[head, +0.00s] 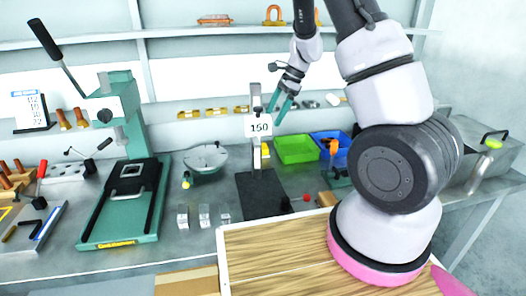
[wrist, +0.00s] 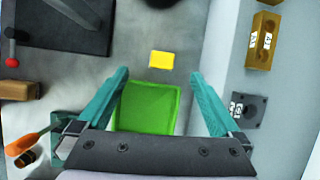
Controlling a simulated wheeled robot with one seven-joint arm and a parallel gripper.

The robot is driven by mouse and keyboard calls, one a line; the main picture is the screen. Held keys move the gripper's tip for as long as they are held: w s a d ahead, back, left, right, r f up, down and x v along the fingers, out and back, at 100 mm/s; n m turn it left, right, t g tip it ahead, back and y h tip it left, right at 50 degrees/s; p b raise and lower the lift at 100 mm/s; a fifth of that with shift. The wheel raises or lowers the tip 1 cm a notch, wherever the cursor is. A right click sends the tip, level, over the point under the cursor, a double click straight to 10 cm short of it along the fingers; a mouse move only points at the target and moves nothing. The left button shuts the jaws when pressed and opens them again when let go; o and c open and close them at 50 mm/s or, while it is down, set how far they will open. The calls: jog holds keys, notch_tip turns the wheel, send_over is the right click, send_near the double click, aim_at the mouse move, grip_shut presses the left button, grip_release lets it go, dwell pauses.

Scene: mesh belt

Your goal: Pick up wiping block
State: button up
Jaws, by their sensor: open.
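A small yellow block (wrist: 161,60), which looks like the wiping block, lies flat on the grey bench in the wrist view. It is just above the green tray (wrist: 147,107) in that picture. In the head view the yellow block (head: 265,149) is partly hidden behind the stand with the 150 sign. My gripper (wrist: 160,76) has its two teal fingers wide apart, with nothing between the tips. The yellow block shows just past the fingertips, roughly centred between them. In the head view my gripper (head: 278,106) hangs above the bench, right of the sign and above the green tray.
The stand with the 150 sign (head: 259,128) and its dark base (head: 262,196) are close to the yellow block. A blue bin (head: 330,146) adjoins the green tray. An orange-handled tool (wrist: 33,141) is lower left.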

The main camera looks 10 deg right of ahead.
aim_at(263, 146)
jog(key=shift+m+h, duration=0.3)
jog(key=shift+m, duration=0.1)
jog(key=x, duration=0.9)
jog(key=w+d+x, duration=0.1)
jog(key=x, duration=0.3)
jog(key=shift+f, duration=0.6)
jog(key=c, duration=1.4)
